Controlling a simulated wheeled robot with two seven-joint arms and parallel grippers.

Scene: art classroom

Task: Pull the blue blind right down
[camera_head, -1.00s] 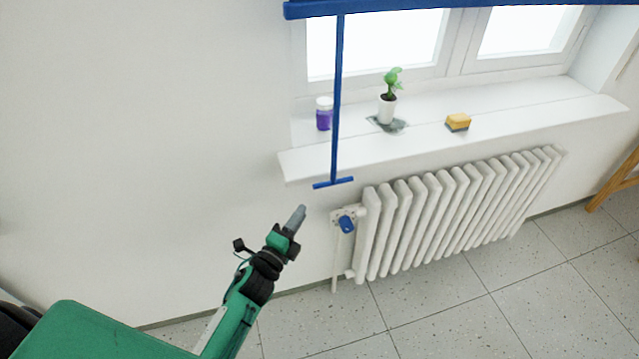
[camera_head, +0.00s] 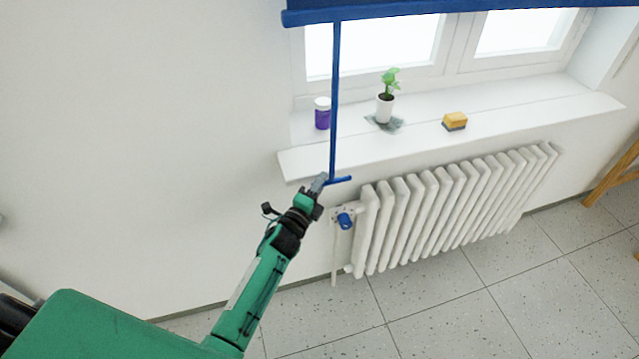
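The blue blind (camera_head: 430,8) shows at the top edge of the view, its bottom bar above the window panes. A blue pull rod (camera_head: 335,95) hangs from the bar's left part and ends in a short crossbar (camera_head: 341,179) just below the sill's front edge. My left gripper (camera_head: 319,182) is at the left end of this crossbar, its fingertips overlapping it in the picture. The fingers are seen edge-on, so I cannot tell whether they are open or closed on it. My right gripper is not in view.
The white sill (camera_head: 510,118) holds a purple jar (camera_head: 322,115), a potted plant (camera_head: 386,105) and a yellow sponge (camera_head: 455,120). A white radiator (camera_head: 450,205) with a blue valve knob (camera_head: 345,220) stands below. A wooden leg (camera_head: 612,172) is at right. The wall at left is bare.

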